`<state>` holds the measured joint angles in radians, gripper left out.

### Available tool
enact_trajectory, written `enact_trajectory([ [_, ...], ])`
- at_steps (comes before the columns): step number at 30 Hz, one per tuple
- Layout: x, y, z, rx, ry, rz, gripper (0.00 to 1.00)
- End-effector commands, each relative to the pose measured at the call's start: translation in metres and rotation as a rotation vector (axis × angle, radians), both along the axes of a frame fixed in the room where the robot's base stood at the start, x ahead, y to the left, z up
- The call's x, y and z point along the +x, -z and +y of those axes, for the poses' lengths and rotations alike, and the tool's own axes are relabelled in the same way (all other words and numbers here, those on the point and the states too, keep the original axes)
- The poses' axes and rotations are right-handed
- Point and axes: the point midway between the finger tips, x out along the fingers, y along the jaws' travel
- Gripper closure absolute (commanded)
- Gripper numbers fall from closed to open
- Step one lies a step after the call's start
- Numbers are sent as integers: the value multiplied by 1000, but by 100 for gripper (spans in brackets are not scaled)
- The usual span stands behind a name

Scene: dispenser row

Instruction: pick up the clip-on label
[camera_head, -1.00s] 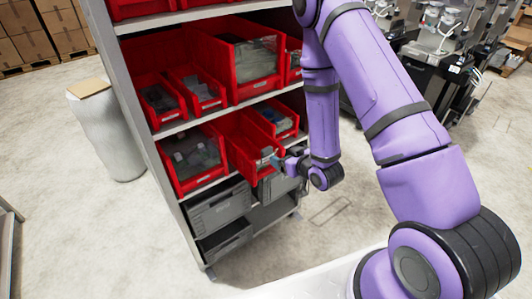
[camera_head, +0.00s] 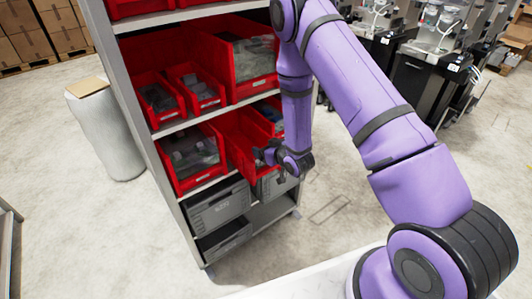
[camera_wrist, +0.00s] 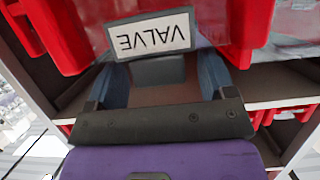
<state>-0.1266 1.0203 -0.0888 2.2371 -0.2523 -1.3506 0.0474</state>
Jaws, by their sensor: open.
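The clip-on label (camera_wrist: 150,34) is a white plate in a dark frame. It reads VALVE, upside down in the wrist view, and sits at the front of a red bin (camera_wrist: 88,20). My gripper (camera_wrist: 160,64) is open, with one finger at each side of the picture and the label's lower edge near the fingertips. I cannot tell whether the fingers touch it. In the head view my gripper (camera_head: 262,156) is at the front of the pulled-forward red bin (camera_head: 236,140) and hides the label.
A grey shelf rack (camera_head: 143,133) holds several red bins close around my gripper. Grey crates (camera_head: 219,205) stand below. A white column-like bin (camera_head: 106,135) stands left of the rack.

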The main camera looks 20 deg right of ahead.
Motion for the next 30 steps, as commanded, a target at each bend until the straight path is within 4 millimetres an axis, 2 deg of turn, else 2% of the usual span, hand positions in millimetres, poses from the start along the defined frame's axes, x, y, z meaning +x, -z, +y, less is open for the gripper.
enact_trajectory([
  [7, 1, 1, 0, 0, 0, 1, 23],
  [14, 1, 1, 0, 0, 0, 1, 76],
  [24, 2, 0, 1, 0, 0, 0, 76],
  [30, 9, -8, 3, 0, 0, -1, 76],
])
